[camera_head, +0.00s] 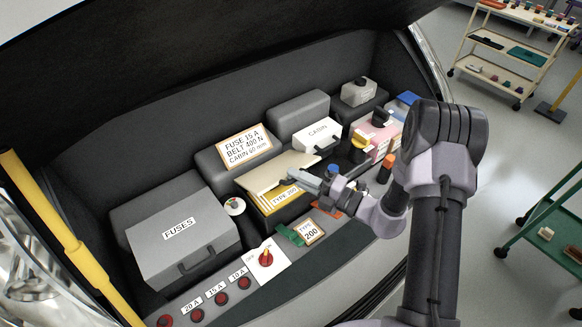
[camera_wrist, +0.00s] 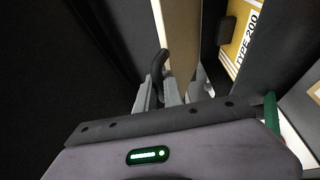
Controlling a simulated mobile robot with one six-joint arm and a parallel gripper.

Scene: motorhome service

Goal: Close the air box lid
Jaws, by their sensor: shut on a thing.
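The air box lid (camera_head: 279,172) is a cream panel in the middle of the bay, raised at a slant over the open air box. A yellow filter marked TYPE 200 (camera_head: 284,197) shows below it in the box. My gripper (camera_head: 306,181) is at the lid's right edge. In the wrist view the lid (camera_wrist: 182,45) is seen nearly edge-on, and my gripper (camera_wrist: 158,92) is shut on its dark curved handle (camera_wrist: 158,66). The yellow filter (camera_wrist: 243,40) shows to the right, apart from the fingers. The lid's hinge is hidden.
The grey FUSES box (camera_head: 182,238) stands at left and the CABIN box (camera_head: 317,136) behind. Bottles and caps (camera_head: 376,139) crowd the right. A yellow strut (camera_head: 58,225) edges the left.

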